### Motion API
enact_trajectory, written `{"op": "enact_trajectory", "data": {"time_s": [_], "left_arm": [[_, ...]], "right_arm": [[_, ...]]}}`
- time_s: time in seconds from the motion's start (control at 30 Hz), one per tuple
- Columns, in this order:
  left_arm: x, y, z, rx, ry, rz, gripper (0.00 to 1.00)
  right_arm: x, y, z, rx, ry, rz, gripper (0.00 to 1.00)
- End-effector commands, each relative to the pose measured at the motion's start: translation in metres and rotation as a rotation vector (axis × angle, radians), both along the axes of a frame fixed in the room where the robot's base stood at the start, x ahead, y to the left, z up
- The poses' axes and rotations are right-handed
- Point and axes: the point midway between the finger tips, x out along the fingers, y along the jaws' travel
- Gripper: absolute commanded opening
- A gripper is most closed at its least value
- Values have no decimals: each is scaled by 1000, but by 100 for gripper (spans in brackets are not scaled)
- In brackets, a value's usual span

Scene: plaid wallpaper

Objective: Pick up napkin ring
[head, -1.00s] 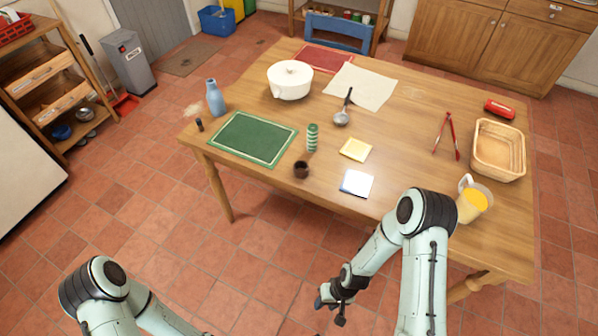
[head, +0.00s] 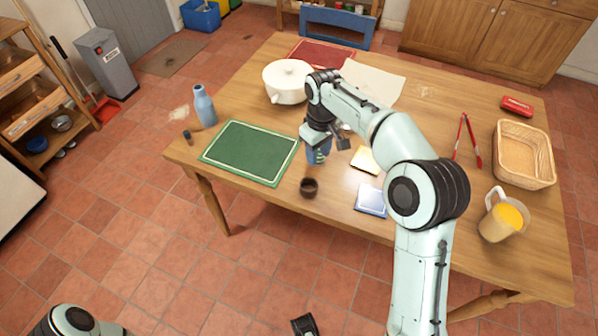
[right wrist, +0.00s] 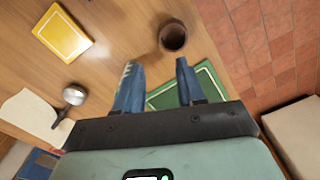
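The napkin ring seems to be the small dark brown round piece (head: 310,187) near the table's front edge, right of the green placemat's near corner. In the right wrist view it (right wrist: 173,36) stands beyond the fingertips, its dark hollow showing.
The green placemat (head: 250,152) lies left of the ring. A yellow pad (head: 364,161) and a blue-white pad (head: 370,200) lie to its right. A white pot (head: 286,83), blue bottle (head: 204,106), juice jug (head: 502,217) and basket (head: 523,155) stand around.

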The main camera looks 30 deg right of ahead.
Motion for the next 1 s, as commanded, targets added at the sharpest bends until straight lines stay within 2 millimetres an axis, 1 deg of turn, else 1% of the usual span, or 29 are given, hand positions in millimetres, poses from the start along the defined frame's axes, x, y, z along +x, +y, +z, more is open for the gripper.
{"op": "enact_trajectory", "data": {"time_s": [0.07,0.13,0.3,0.4,0.5,0.67,0.77,0.9,1.0], "left_arm": [[-1,0,-1,0,1,1,43],[-1,0,-3,0,-1,1,43],[1,0,-8,2,-6,3,43],[2,0,-10,2,-10,3,43],[2,0,-11,2,-13,4,43],[3,0,-12,3,-16,4,43],[4,0,-14,3,-19,5,43],[5,1,-16,4,-22,6,43],[5,1,-17,5,-25,7,43]], "right_arm": [[0,0,-3,0,2,0,39],[-1,0,-12,-1,4,0,39],[-1,0,-47,0,6,0,39],[-1,0,-64,1,5,1,39],[-1,0,-77,1,4,0,39],[0,0,-86,0,3,0,39],[0,1,-98,0,4,0,39],[0,2,-121,0,5,0,39],[1,2,-131,0,3,0,39]]}}
